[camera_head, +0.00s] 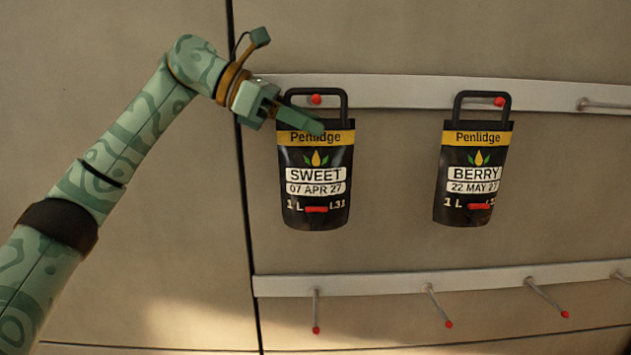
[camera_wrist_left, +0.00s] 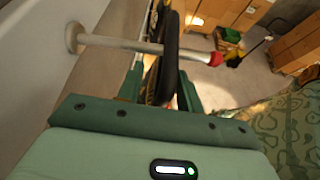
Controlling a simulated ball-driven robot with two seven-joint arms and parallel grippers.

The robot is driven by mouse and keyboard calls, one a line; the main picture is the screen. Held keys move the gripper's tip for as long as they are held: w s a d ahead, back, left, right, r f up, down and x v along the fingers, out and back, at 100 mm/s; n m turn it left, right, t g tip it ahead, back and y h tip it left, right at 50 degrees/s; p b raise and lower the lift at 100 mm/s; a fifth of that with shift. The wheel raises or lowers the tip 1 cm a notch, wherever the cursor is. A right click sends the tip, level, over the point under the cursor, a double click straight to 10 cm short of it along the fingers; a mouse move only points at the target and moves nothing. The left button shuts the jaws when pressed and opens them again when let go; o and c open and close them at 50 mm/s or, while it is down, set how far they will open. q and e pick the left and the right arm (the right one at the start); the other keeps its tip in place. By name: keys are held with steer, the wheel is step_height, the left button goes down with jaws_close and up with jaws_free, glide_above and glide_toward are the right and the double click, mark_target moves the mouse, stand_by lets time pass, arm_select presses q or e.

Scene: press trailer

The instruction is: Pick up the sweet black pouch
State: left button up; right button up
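The sweet pouch (camera_head: 316,205) is black with a yellow top band and the label "SWEET". It hangs by its black loop handle from a red-tipped peg on the upper rail. My left gripper (camera_head: 300,121) is at the upper left of this pouch, with a green finger across the handle's lower part and the top band. In the left wrist view, the black handle (camera_wrist_left: 169,70) stands between the two fingers of my left gripper (camera_wrist_left: 160,88), which look apart. The handle is around the peg (camera_wrist_left: 125,43). My right gripper is not in view.
A black berry pouch (camera_head: 468,205) hangs to the right on the same upper rail (camera_head: 400,91). The lower rail (camera_head: 390,284) has several bare red-tipped pegs sticking out. In the left wrist view, cardboard boxes (camera_wrist_left: 225,14) stand beyond on the floor.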

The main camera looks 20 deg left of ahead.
arm_select(q)
steer(key=shift+w+d+f, duration=0.1)
steer(key=shift+w+d, duration=0.05)
jaws_close()
steer(key=shift+r, duration=0.2)
stand_by(1.2)
